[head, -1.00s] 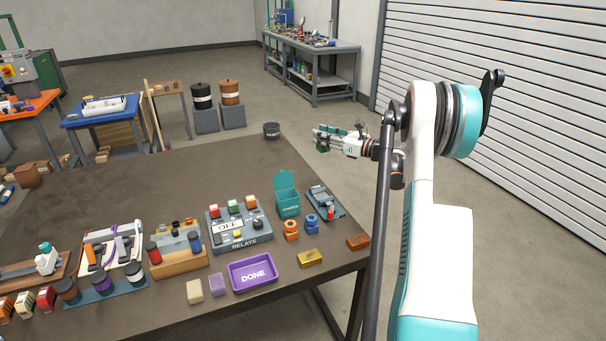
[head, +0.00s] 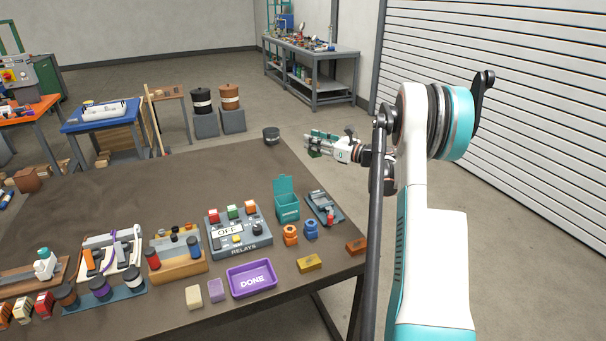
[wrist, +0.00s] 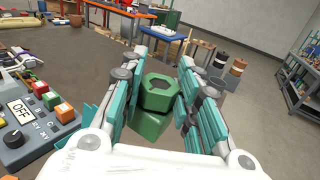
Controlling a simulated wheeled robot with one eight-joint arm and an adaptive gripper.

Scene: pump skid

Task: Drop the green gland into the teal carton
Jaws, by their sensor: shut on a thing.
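The green gland (wrist: 156,100) is between the fingers of my gripper (wrist: 158,92) in the wrist view, with its hexagonal top toward the camera. In the head view my gripper (head: 312,145) is shut on the gland (head: 314,154), which shows as a small green patch below the fingers. The gripper is raised above the table's far right side. The teal carton (head: 288,209) stands on the table, nearer the camera than the gripper and a little to its left, with its lid raised at the back.
A relay box (head: 232,230) stands left of the carton, and a grey tray (head: 325,208) lies right of it. Orange (head: 290,235) and blue (head: 311,229) glands stand in front. The table's far middle is clear.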

